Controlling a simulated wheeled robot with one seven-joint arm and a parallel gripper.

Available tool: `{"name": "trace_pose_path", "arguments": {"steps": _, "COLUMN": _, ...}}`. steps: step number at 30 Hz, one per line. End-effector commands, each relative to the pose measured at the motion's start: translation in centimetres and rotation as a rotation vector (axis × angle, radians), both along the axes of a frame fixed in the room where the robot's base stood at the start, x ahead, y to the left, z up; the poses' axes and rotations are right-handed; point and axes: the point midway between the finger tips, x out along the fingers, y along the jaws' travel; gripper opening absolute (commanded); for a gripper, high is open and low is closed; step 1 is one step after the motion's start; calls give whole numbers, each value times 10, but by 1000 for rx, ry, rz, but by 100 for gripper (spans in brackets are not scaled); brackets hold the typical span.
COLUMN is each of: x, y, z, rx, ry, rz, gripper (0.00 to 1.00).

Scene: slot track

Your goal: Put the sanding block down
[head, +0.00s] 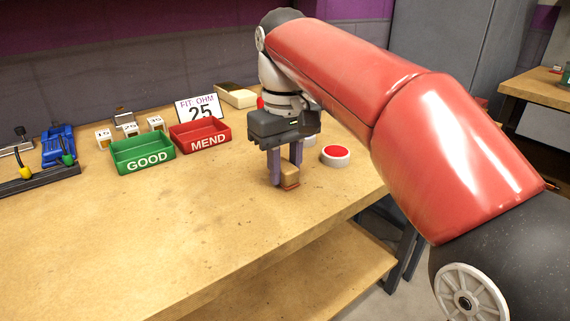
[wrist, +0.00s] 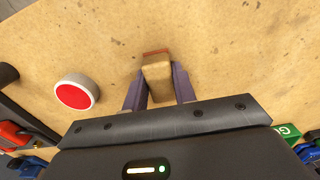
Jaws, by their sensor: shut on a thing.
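The sanding block (head: 290,176) is a small tan block with a reddish-brown lower edge. My gripper (head: 284,170) points down and is shut on it, with one purple finger on each side. In the head view the block is at or just above the wooden bench top; I cannot tell whether it touches. In the wrist view the block (wrist: 157,73) sits between the two fingers (wrist: 158,85), with its reddish edge at the far end.
A red button on a white base (head: 335,155) stands close to the right of my gripper. A red MEND tray (head: 200,135) and a green GOOD tray (head: 142,154) stand to the left. A FIT: OHM 25 sign (head: 198,107) stands behind. The front bench top (head: 180,230) is clear.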

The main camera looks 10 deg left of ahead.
Motion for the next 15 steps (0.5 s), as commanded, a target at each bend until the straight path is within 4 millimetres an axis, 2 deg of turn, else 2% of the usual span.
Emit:
{"name": "trace_pose_path", "arguments": {"steps": 3, "x": 0, "y": 0, "z": -4, "rx": 0, "ry": 0, "rz": 0, "gripper": 9}}
{"name": "trace_pose_path", "arguments": {"steps": 4, "x": 0, "y": 0, "z": -4, "rx": 0, "ry": 0, "rz": 0, "gripper": 28}}
{"name": "trace_pose_path", "arguments": {"steps": 9, "x": 0, "y": 0, "z": -3, "rx": 0, "ry": 0, "rz": 0, "gripper": 49}}
{"name": "trace_pose_path", "arguments": {"steps": 15, "x": 0, "y": 0, "z": -3, "rx": 0, "ry": 0, "rz": 0, "gripper": 49}}
